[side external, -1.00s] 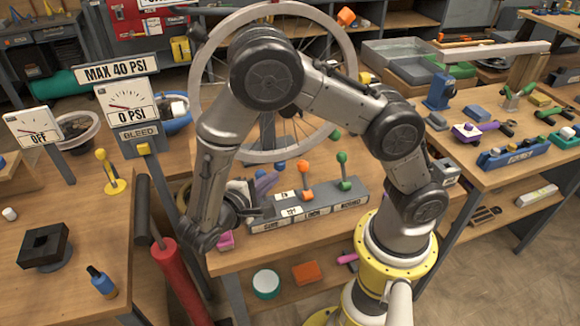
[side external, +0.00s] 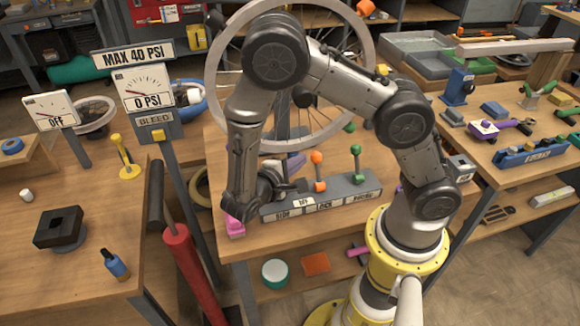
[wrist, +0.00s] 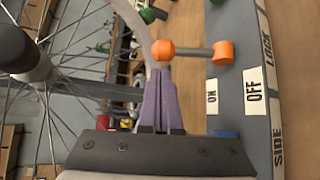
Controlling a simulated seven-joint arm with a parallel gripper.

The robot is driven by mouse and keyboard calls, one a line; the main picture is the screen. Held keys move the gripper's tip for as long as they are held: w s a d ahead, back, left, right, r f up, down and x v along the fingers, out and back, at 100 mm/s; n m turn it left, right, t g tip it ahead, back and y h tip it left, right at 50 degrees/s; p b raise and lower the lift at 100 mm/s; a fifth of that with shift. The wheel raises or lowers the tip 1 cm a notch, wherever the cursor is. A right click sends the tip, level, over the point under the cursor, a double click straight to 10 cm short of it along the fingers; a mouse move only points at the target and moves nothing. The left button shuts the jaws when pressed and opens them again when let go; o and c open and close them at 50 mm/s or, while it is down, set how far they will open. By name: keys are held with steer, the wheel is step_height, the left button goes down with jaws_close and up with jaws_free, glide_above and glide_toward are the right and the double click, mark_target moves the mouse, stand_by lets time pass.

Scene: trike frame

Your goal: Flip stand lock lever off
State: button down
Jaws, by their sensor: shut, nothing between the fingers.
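The grey control panel (side external: 345,200) carries an orange lever (side external: 318,170) above its LOCK label and a green lever (side external: 357,162) to the right. In the wrist view the orange lever (wrist: 192,52) extends left from the panel (wrist: 228,85), its ball at the left end. My gripper (side external: 303,184) is low at the panel's left part, close to the orange lever. In the wrist view my gripper (wrist: 158,75) has its narrow fingers together, tips just below the orange ball. I cannot tell whether they touch. ON and OFF plates show on the panel.
The spoked wheel (side external: 222,75) stands behind the panel, close to my arm. A pink block (side external: 235,228) sits at the panel's left end. A gauge post (side external: 158,130) and red pump (side external: 190,270) stand to the left. Table in front of the panel is clear.

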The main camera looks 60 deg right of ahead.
steer(key=shift+x, duration=1.35)
steer(key=shift+s+a+r+m+t+h, duration=0.3)
steer(key=shift+s+a+m+h, duration=0.1)
steer(key=shift+m+h, duration=0.15)
steer(key=shift+s+a+r+m+h, duration=0.3)
steer(key=shift+s+a+m+h, duration=0.5)
steer(key=shift+h, duration=0.35)
steer(key=shift+s+a+r, duration=0.1)
steer(key=shift+s+a, duration=0.65)
steer(key=shift+a, duration=0.05)
steer(key=shift+s+a+f, duration=0.2)
steer(key=shift+s+a, duration=0.25)
steer(key=shift+s+a+f, duration=0.2)
steer(key=shift+s+a, duration=0.25)
steer(key=a+f, duration=0.1)
steer(key=a, duration=0.2)
steer(key=a+f, duration=0.2)
steer(key=a, duration=0.1)
steer(key=a+f, duration=0.1)
steer(key=a, duration=0.2)
steer(key=shift+w+f, duration=0.15)
steer(key=shift+w, duration=0.2)
